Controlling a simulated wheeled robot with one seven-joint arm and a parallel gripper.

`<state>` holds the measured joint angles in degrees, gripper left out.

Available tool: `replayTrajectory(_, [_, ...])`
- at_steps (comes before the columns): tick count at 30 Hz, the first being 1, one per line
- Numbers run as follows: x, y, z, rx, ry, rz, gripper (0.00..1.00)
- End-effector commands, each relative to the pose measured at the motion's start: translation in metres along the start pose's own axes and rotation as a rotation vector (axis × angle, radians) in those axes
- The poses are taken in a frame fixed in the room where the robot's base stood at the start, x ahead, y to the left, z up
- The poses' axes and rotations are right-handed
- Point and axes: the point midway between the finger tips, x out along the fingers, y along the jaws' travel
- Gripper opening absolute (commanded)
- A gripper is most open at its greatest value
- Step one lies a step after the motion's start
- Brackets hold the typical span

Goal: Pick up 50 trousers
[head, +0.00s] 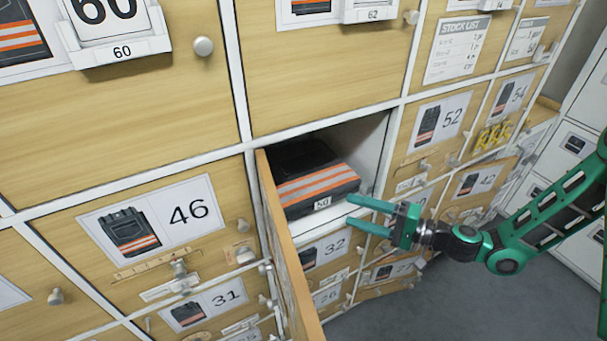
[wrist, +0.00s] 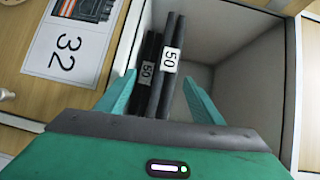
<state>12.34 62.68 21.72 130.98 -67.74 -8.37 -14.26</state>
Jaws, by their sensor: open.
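The folded trousers (head: 315,186), dark with orange and silver stripes, lie in an open compartment in the head view. A white tag on their front edge reads 50. In the wrist view two dark folded edges (wrist: 171,95) show, each with a 50 tag, so there seem to be two folded pieces. My gripper (head: 358,214) is open in front of the compartment, at its right side, with its fingers pointing at the trousers. In the wrist view its fingers (wrist: 161,95) stand on either side of the dark edges. I cannot tell whether they touch.
The compartment's wooden door (head: 287,255) stands open at the left. The compartment's pale inner wall (head: 365,150) is bare on the right. Closed doors surround it, including 46 (head: 190,212), 32 (head: 335,246) and 52 (head: 453,117), with protruding knobs. Grey floor (head: 450,310) is clear below.

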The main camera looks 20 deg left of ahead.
Motion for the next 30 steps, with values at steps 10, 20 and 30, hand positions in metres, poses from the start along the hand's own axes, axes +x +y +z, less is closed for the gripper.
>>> replayTrajectory(10, [0.027, -0.005, -0.009, 0.051, 0.053, -0.076, 0.61])
replayTrajectory(20, [0.064, -0.008, -0.011, 0.05, 0.054, -0.074, 0.61])
replayTrajectory(30, [0.101, -0.016, -0.011, 0.048, 0.053, -0.074, 0.61])
